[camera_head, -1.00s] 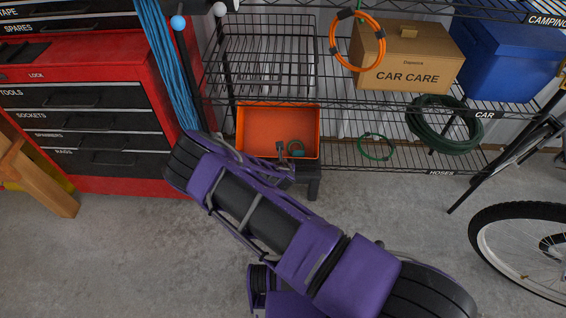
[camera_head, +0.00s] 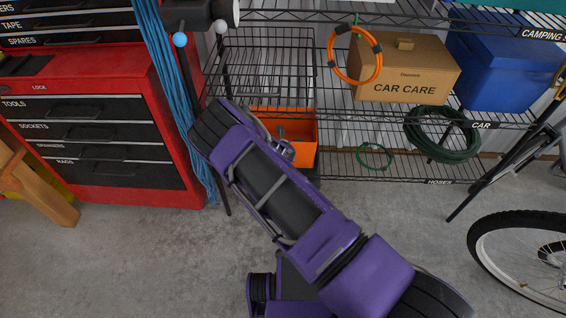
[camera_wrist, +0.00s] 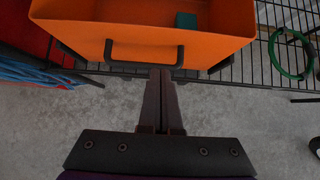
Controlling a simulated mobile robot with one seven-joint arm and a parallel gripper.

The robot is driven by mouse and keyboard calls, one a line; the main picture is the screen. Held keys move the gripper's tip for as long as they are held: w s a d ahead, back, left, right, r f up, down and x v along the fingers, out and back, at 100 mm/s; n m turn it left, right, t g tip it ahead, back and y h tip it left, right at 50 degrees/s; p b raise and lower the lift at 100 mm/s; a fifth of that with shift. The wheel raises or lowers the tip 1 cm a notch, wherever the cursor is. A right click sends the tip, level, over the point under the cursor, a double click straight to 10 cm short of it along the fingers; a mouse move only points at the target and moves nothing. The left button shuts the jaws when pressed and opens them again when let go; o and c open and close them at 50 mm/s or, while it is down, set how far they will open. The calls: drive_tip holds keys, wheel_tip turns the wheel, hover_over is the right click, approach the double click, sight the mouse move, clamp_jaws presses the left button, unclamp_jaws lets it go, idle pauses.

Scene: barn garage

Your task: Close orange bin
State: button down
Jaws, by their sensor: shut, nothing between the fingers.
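The orange bin (camera_head: 302,131) sits on the lower wire shelf, partly hidden behind my arm in the head view. In the wrist view its orange front (camera_wrist: 88,37) fills the upper part, with a dark bar handle (camera_wrist: 108,50) across it. The bin's open inside shows above the front edge, with a small green thing (camera_wrist: 187,20) in it. My gripper (camera_wrist: 160,74) is shut and empty. Its fingertips are at the lower front of the bin, close to the handle. I cannot tell whether they touch it.
A red tool chest (camera_head: 112,185) and a hanging blue rope (camera_head: 172,80) stand left of the bin. A green hose ring (camera_head: 375,156) lies on the shelf to the right. A bicycle wheel (camera_head: 495,225) is at the right. Concrete floor in front is clear.

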drive_tip(key=shift+w+r+b, duration=0.25)
drive_tip(key=shift+w+r, duration=0.05)
drive_tip(key=shift+w, duration=0.55)
drive_tip(key=shift+w+r+b, duration=0.2)
drive_tip(key=shift+w+r, duration=0.05)
drive_tip(key=shift+w, duration=0.55)
drive_tip(key=shift+s, duration=0.1)
